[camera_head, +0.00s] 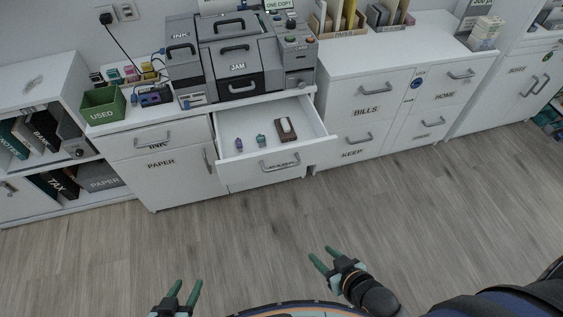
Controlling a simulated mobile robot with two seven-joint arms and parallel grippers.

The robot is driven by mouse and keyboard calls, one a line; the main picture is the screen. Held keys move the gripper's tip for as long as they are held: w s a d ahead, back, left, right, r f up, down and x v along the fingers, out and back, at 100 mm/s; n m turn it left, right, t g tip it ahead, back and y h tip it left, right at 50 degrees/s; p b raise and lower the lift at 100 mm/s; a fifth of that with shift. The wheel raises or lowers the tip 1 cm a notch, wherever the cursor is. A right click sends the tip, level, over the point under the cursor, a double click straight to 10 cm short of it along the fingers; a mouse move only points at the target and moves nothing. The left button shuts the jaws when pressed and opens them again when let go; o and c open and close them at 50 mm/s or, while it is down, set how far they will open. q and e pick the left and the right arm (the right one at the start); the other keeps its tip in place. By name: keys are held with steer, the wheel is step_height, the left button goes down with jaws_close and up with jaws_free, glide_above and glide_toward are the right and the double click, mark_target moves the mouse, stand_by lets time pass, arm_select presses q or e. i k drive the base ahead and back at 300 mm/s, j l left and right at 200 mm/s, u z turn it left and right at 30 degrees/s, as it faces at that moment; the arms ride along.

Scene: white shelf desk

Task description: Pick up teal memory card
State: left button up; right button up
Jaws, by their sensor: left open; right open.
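A small teal item (261,140), which looks like the teal memory card, lies in the open drawer (301,151) below the grey printer. A small purple-blue item (239,144) lies to its left, and a brown and white item (286,129) lies to its right. My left gripper (184,291) is open and empty over the floor at the bottom of the view. My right gripper (323,258) is open and empty, also over the floor. Both grippers are well apart from the drawer.
The grey printer (237,67) stands on the white desk above the drawer. A green bin (103,106) marked USED stands to its left. White cabinets (372,88) stand to the right. The wooden floor (250,225) between me and the drawer is clear.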

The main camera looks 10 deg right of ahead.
mark_target(260, 139)
steer(key=i+j+z, duration=0.2)
steer(key=z, duration=0.25)
steer(key=i+j+z, duration=0.15)
steer(key=j+z, duration=0.35)
steer(key=i+j+z, duration=0.1)
steer(key=j, duration=0.3)
steer(key=i+j+z, duration=0.1)
steer(key=j, duration=0.25)
steer(key=i, duration=0.1)
